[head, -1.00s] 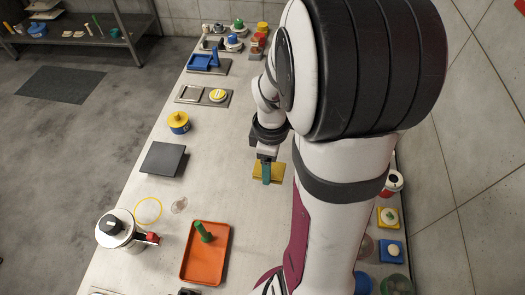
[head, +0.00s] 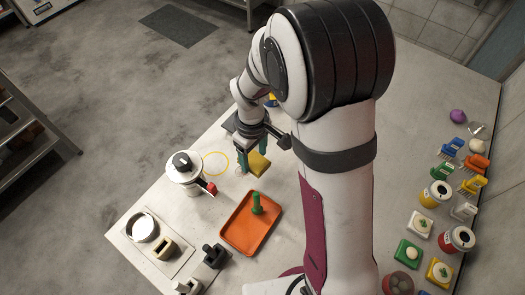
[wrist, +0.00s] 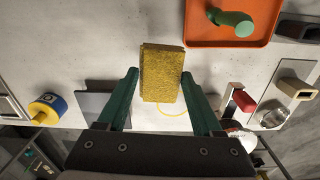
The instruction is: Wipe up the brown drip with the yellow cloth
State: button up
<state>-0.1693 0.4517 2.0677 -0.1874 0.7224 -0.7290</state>
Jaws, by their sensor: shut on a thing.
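The yellow cloth (head: 258,165) is a thick, sponge-like block. My gripper (head: 247,158) is shut on it, just above or on the table; the exact height is unclear. In the wrist view the cloth (wrist: 161,72) sits between the green fingertips of my gripper (wrist: 159,73). A faint brownish patch, apparently the drip (head: 240,170), shows in the head view just left of the cloth and beside a finger, partly hidden. In the wrist view I cannot make out the drip; the cloth may cover it.
A thin yellow ring (head: 215,163) marks the table left of the cloth. A lidded pot (head: 185,172) with a red-tipped handle stands further left. An orange tray (head: 236,238) with a green-handled tool lies nearby. A dark plate (wrist: 95,104) is close by. Several small items line the right edge.

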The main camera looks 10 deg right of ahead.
jog(key=shift+f, duration=2.7)
jog(key=shift+w+a+f, duration=0.1)
jog(key=shift+w+f, duration=0.05)
jog(key=shift+f, duration=0.6)
jog(key=shift+c, duration=0.5)
jog(key=shift+w+a+f, duration=0.15)
jog(key=shift+w+a, duration=1.95)
jog(key=shift+a, duration=0.05)
jog(key=shift+s+d, duration=2.15)
jog(key=shift+s+d+r, duration=0.1)
jog(key=shift+d+r, duration=0.05)
jog(key=shift+r, duration=4)
